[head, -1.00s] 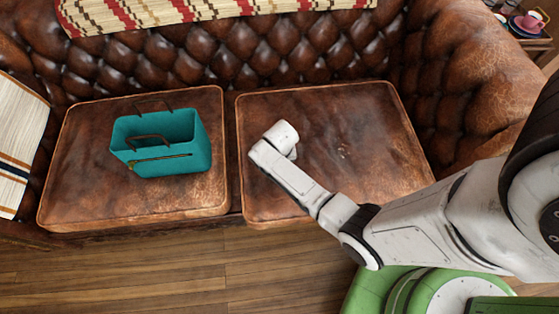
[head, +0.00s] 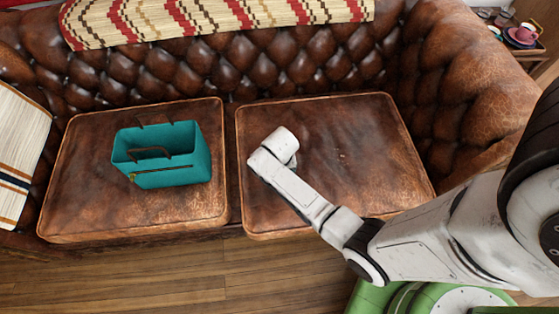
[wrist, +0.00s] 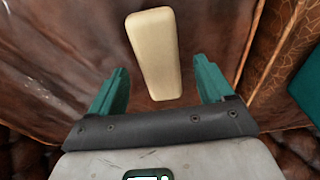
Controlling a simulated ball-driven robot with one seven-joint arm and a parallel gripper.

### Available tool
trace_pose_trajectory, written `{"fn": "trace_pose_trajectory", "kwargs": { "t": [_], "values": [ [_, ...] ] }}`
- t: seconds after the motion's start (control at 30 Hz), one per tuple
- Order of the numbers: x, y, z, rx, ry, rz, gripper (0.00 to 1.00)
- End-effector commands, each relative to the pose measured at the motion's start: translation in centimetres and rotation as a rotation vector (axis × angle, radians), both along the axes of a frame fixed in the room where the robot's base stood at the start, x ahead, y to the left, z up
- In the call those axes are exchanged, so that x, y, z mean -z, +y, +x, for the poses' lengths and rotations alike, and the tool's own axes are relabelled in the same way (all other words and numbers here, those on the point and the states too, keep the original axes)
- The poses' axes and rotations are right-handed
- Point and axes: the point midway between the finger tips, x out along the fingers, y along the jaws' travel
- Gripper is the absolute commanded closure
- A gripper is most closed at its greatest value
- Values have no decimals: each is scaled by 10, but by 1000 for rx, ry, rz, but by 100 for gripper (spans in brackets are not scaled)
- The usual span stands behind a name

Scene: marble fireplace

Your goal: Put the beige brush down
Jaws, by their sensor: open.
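The beige brush (wrist: 155,52) is a plain, rounded block in the wrist view. It lies on the brown leather of the right seat cushion (head: 365,150), as far as I can tell. My gripper (wrist: 161,66) has its two teal fingers spread apart, one on each side of the brush's near part, with a gap to each. In the head view the end of my arm (head: 280,143) is over the left part of that cushion and hides the brush and the fingers.
A teal bag (head: 175,177) with brown handles stands on the left cushion (head: 80,200); its edge shows in the wrist view (wrist: 309,90). The sofa's tufted back (head: 240,75) rises behind. The right cushion is clear to the right of my arm.

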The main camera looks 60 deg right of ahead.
Motion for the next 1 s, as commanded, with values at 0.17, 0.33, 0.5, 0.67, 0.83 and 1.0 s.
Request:
{"fn": "trace_pose_trajectory", "kwargs": {
  "t": [0.17,0.33,0.5,0.67,0.83,1.0],
  "values": [
    [-42,5,-3,-1,-3,0,19],
    [-69,8,-6,0,-3,0,19],
    [-84,10,-8,-1,0,0,19],
    [-96,24,-21,-90,9,2,19],
    [-128,62,-63,-386,35,6,19],
    [-166,93,-108,-686,55,11,19]
  ]
}}
